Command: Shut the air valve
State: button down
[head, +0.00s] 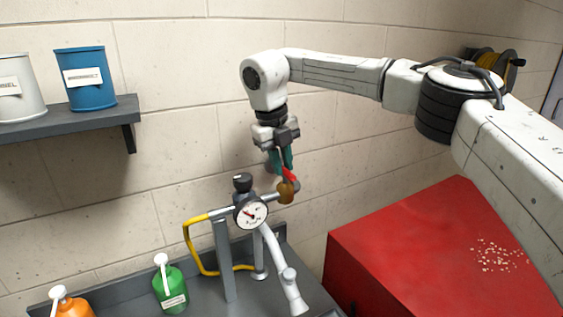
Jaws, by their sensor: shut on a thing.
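The air valve (286,191) is a brass body at the right end of a grey pipe, beside a round white gauge (251,212). Its red lever (290,175) points up and slightly left from the brass body. My gripper (283,165) comes down from above, with its teal fingers shut on the red lever. The fingers hide the lever's upper part. A black knob (242,182) sits on top of the pipe assembly, left of the valve.
A yellow hose (190,240) loops left of the grey stand (224,260). A green bottle (171,287) and an orange bottle (72,304) stand on the dark bench. A red cabinet (400,250) is at right. A shelf (70,120) with cans is at upper left.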

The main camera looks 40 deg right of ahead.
dwell(0.4)
jog(key=c, duration=1.1)
grip_release()
jog(key=shift+o, duration=0.2)
notch_tip(320, 180, up, 11)
jog(key=a+b, duration=0.2)
jog(key=shift+w+f, duration=0.2)
jog(key=shift+w, duration=0.1)
